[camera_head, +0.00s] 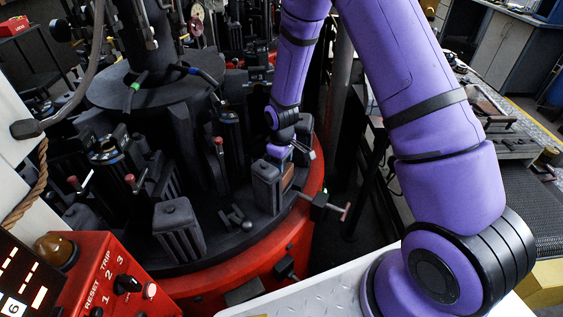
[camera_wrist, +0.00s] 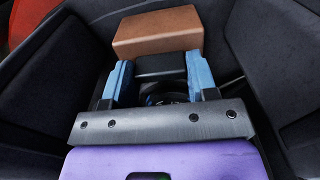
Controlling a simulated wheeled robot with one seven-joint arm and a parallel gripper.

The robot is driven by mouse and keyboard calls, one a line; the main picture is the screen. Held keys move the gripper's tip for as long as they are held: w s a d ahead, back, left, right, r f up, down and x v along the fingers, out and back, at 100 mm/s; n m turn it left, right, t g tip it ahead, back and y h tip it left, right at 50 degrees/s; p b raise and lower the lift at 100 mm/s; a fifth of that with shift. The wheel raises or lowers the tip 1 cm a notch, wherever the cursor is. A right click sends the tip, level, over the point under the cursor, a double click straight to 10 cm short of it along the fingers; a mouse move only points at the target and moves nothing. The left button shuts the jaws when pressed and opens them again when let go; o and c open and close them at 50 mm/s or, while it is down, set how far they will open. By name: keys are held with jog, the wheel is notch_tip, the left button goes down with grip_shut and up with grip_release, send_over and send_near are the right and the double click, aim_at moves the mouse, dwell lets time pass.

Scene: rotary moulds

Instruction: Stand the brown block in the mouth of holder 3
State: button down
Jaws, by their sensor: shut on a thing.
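The brown block (camera_wrist: 157,32) is at the far end of the two blue fingers of my gripper (camera_wrist: 160,62) in the wrist view. My gripper is shut on it. The block lies between dark mould walls on both sides in that view. In the head view my gripper (camera_head: 284,150) points down at a dark mould on the rotary table, and a strip of the brown block (camera_head: 288,178) shows just below it, beside the dark mould half (camera_head: 266,188). The block's lower end is hidden. I cannot read a holder number there.
Another dark ribbed mould (camera_head: 179,230) stands to the left on the round table. A red-tipped handle (camera_head: 334,208) sticks out at the table's right edge. A red control box (camera_head: 100,280) stands at the lower left. The dark table between the moulds carries small fittings.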

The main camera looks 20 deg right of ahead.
jog(key=shift+f, duration=0.1)
jog(key=shift+c, duration=2.1)
grip_release()
jog(key=s+d+r+m+t, duration=0.1)
jog(key=s+r, duration=0.2)
jog(key=r, duration=0.8)
jog(key=s+d+r+m+t, duration=0.15)
jog(key=s+r, duration=0.25)
jog(key=r, duration=0.7)
jog(key=s+d+r+m, duration=0.1)
jog(key=s+d+r, duration=0.15)
jog(key=r, duration=0.85)
jog(key=s+d+r+m+t, duration=0.1)
jog(key=s+r, duration=0.3)
jog(key=s, duration=0.6)
jog(key=s+d+r+m+t, duration=0.1)
jog(key=s+r+m, duration=0.3)
jog(key=s, duration=0.6)
jog(key=shift+r+t, duration=0.35)
jog(key=shift+r, duration=0.3)
